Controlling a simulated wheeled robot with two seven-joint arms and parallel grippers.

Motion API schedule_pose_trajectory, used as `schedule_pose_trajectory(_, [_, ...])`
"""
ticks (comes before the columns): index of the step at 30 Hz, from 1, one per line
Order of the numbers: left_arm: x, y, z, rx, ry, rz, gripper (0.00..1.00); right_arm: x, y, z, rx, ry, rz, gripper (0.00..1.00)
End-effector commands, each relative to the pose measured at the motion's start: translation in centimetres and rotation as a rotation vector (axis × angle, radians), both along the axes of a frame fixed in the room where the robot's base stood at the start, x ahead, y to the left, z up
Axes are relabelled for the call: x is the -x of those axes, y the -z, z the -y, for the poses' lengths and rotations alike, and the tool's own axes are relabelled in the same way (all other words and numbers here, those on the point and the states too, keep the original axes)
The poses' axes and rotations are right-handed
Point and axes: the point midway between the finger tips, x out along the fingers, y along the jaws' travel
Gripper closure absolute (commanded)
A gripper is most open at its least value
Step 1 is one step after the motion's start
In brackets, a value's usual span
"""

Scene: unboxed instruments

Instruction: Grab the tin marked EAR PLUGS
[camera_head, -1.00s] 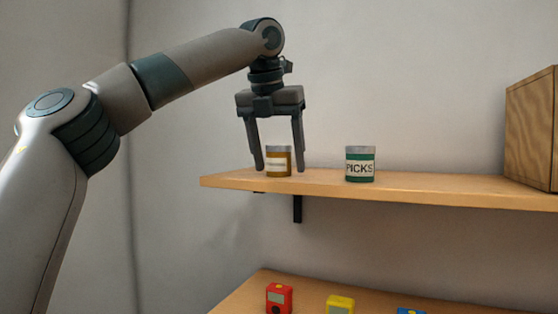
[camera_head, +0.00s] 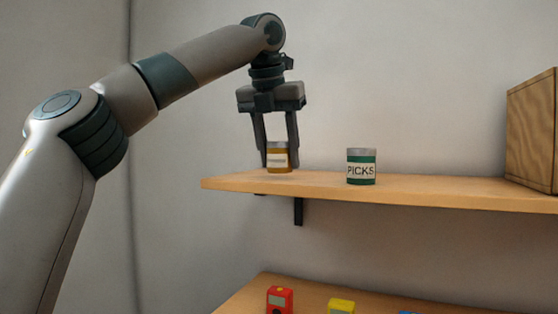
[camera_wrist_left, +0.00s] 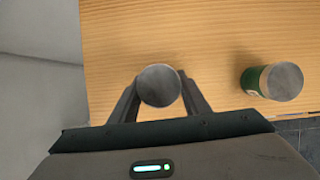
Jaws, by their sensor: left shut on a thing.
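An amber-brown tin (camera_head: 279,158) with a grey lid and a pale label stands upright between the fingers of my left gripper (camera_head: 279,163), at the left end of the upper shelf. The label print is too small to read. The gripper points straight down and is shut on this tin, one finger on each side. The tin looks slightly above the shelf. In the left wrist view its round grey lid (camera_wrist_left: 159,85) shows between the fingertips. My right gripper is not in view.
A green tin marked PICKS (camera_head: 361,167) stands to the right on the wooden shelf (camera_head: 440,190). A wooden box (camera_head: 534,130) is at the far right. Below, a lower surface holds red (camera_head: 280,300), yellow (camera_head: 341,306) and blue (camera_head: 407,312) devices. The shelf between PICKS and the box is clear.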

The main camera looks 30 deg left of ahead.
Motion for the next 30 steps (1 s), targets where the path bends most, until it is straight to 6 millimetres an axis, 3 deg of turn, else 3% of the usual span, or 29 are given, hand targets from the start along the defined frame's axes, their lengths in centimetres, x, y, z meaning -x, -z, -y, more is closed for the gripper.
schedule_pose_trajectory(7, [0.0, -2.8, 0.1, 0.005, 0.0, -0.001, 0.82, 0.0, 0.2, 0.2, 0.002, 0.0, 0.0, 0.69])
schedule_pose_trajectory(15, [0.3, -6.5, 6.3, 0.001, 0.005, -0.001, 0.82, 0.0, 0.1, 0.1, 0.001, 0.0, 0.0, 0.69])
schedule_pose_trajectory(21, [0.5, -8.6, 9.9, 0.002, 0.002, -0.003, 0.82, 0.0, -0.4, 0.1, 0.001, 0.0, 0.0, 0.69])
schedule_pose_trajectory(30, [0.6, -9.6, 11.4, 0.001, 0.0, -0.002, 0.82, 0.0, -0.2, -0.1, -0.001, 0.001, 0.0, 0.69])
